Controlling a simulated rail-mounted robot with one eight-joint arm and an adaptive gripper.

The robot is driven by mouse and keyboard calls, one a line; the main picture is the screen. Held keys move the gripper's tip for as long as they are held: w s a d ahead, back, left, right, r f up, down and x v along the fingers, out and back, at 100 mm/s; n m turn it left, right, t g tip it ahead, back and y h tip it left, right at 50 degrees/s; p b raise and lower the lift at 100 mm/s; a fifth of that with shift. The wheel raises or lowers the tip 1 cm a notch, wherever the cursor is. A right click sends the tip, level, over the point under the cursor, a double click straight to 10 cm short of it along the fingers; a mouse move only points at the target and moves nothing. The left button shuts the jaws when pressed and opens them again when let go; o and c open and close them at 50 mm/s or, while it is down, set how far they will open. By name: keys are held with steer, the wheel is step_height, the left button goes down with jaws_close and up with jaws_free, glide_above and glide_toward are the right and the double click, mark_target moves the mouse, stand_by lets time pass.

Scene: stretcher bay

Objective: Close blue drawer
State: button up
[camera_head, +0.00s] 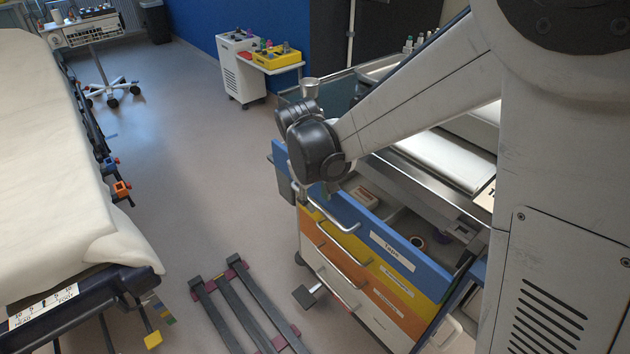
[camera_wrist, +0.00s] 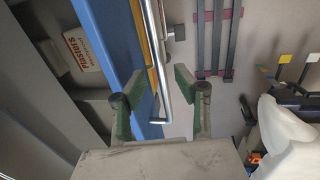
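The blue drawer (camera_head: 400,252), labelled "Tape", is the top one of the cart and stands pulled open. Its inside shows a Plasters box (camera_wrist: 83,49) and, in the head view, round rolls (camera_head: 416,242). The silver handle (camera_head: 333,214) runs along its front. In the wrist view the blue front (camera_wrist: 112,30) lies left of the handle bar (camera_wrist: 153,45). My gripper (camera_wrist: 163,92) is open, with its green-padded fingers apart on either side of the handle's end. I cannot tell whether they touch it. In the head view my wrist hides most of the gripper.
Yellow (camera_head: 395,278) and orange (camera_head: 388,300) drawers lie below the blue one. A stretcher bed (camera_head: 75,190) stands at left. A dark metal frame (camera_head: 240,305) lies on the floor before the cart. Open floor (camera_head: 200,170) lies between bed and cart.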

steer(key=shift+w+d+f, duration=0.1)
steer(key=shift+f, duration=0.5)
steer(key=shift+w+d+f, duration=0.1)
steer(key=shift+f, duration=0.5)
steer(key=shift+c, duration=0.4)
jaws_close()
